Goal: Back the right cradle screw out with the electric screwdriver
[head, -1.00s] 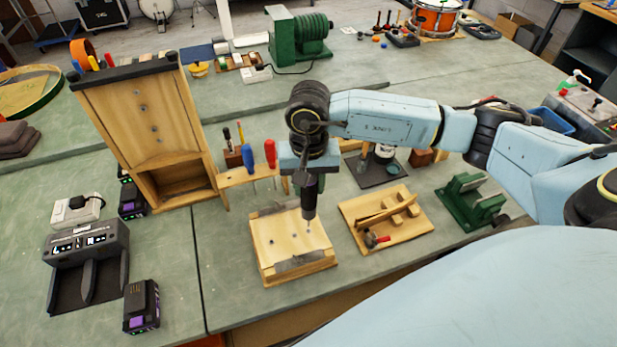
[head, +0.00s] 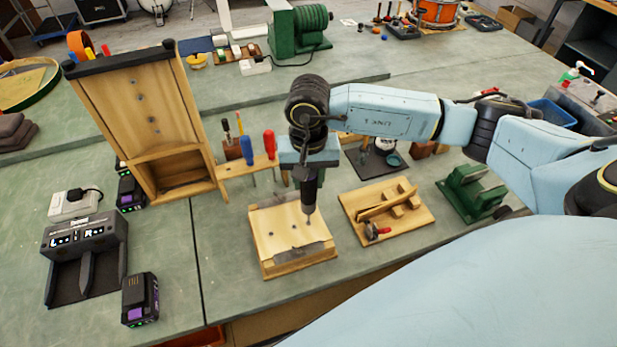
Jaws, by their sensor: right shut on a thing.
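The wooden cradle block (head: 275,226) lies on the bench at the middle front, with metal plates at its edges. A dark screw or hole (head: 271,234) shows on the left part of its top. My right gripper (head: 309,168) is shut on the dark electric screwdriver (head: 309,188), which points down. The screwdriver's bit ends at the right part of the block's top. The right cradle screw is too small and covered to make out, and I cannot tell whether the bit touches it. My left gripper is out of view.
A wooden tool rack (head: 248,167) with screwdrivers stands just behind the block. A tall wooden case (head: 150,125), a charger (head: 85,258) and a battery pack (head: 140,298) are at left.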

